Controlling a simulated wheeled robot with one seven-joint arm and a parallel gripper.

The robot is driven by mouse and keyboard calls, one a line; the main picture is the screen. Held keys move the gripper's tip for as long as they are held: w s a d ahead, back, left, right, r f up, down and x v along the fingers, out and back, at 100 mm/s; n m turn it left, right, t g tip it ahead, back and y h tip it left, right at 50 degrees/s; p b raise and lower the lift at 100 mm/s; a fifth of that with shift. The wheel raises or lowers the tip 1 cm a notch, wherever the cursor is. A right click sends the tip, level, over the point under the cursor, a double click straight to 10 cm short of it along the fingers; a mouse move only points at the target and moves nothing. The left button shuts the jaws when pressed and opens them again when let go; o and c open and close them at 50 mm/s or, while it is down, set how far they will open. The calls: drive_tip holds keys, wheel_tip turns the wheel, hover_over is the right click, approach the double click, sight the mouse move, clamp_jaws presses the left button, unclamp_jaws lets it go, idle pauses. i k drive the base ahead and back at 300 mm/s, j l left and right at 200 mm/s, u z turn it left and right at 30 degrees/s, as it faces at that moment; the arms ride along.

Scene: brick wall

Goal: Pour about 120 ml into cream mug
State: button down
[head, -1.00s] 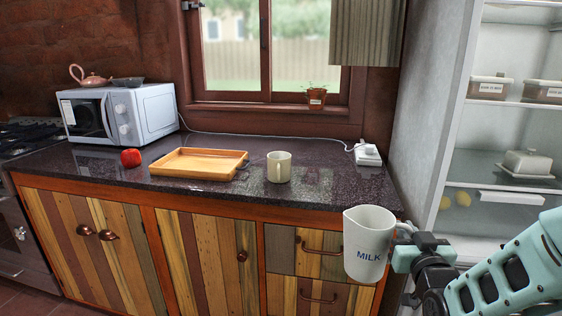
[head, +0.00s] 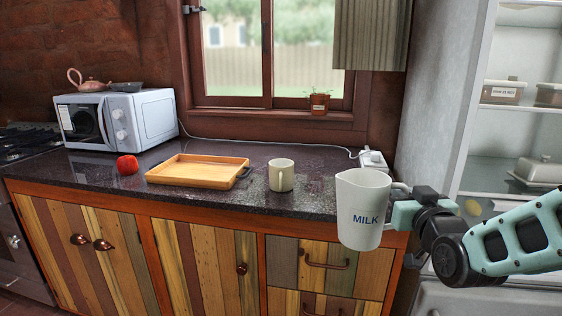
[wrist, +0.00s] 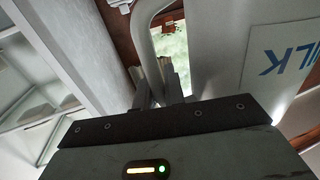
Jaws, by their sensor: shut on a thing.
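My gripper (head: 404,205) is shut on the handle of a white pitcher (head: 362,212) marked "MILK". The pitcher is close to upright, in front of and to the right of the mug, around the counter's front edge, apart from the mug. In the wrist view the pitcher (wrist: 235,60) fills the upper right, with its handle between the fingers (wrist: 165,85). The contents of pitcher and mug are hidden.
A wooden tray (head: 185,181), a red apple (head: 127,165) and a white microwave (head: 118,120) are on the counter (head: 225,203) to the left. A white socket box (head: 373,160) is at the back right. An open fridge (head: 505,135) stands at the right. The counter around the mug is clear.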

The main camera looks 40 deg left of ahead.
sight(281, 170)
drive_tip(key=i+j, duration=0.2)
drive_tip(key=j, duration=0.15)
drive_tip(key=i+j, duration=0.2)
drive_tip(key=j, duration=0.15)
drive_tip(key=i+j, duration=0.2)
drive_tip(key=j, duration=0.15)
